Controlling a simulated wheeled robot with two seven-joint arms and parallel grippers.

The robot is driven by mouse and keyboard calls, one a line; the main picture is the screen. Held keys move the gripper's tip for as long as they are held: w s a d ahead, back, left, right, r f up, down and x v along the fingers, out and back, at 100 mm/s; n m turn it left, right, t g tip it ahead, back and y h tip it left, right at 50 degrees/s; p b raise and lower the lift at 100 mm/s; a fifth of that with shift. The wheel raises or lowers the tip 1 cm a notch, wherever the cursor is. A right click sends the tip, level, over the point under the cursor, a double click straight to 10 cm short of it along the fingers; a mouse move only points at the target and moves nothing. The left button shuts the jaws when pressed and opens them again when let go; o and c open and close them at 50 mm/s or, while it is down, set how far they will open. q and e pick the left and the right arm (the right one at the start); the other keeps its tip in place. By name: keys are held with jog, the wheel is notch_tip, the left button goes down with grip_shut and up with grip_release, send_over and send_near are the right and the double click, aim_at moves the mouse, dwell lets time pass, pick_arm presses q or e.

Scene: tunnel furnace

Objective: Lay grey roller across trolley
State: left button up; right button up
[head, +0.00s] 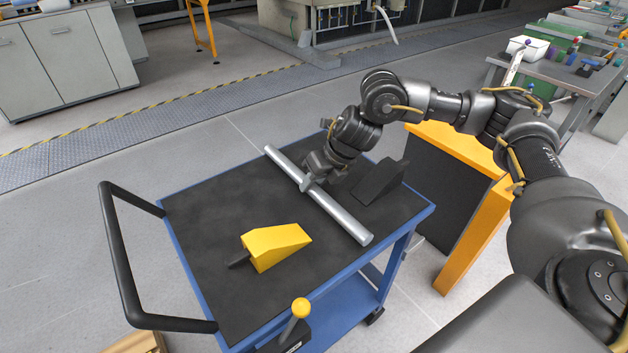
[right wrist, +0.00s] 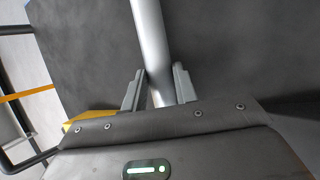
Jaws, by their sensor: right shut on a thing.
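The grey roller (head: 340,216) is a long metal bar lying diagonally over the black top of the blue trolley (head: 205,225). From the head view I cannot tell whether it touches the top. My right gripper (head: 309,184) is shut on the roller near its middle. In the right wrist view the roller (right wrist: 150,45) runs between the two fingers of the right gripper (right wrist: 158,92). My left gripper is not in view.
A yellow wedge block (head: 275,243) and a black wedge (head: 380,182) sit on the trolley top on either side of the roller. The trolley's black handle (head: 119,255) is at left. An orange-framed stand (head: 468,237) is close on the right. A yellow-knobbed lever (head: 300,308) stands at front.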

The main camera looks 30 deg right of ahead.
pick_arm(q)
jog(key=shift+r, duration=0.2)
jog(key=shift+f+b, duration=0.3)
pick_arm(e)
jog(key=shift+f, duration=0.45)
dwell(0.5)
jog(key=o, duration=1)
jog(key=shift+s+a, duration=0.1)
jog(key=shift+o, duration=0.2)
jog(key=shift+s+d+f, duration=0.1)
jog(key=shift+d+f, duration=0.1)
jog(key=shift+s+d+r, duration=0.15)
jog(key=shift+r, duration=0.45)
pick_arm(q)
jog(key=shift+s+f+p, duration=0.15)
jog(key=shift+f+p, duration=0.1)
jog(key=shift+p, duration=0.25)
pick_arm(e)
jog(key=v, duration=1)
jog(key=shift+a, duration=0.3)
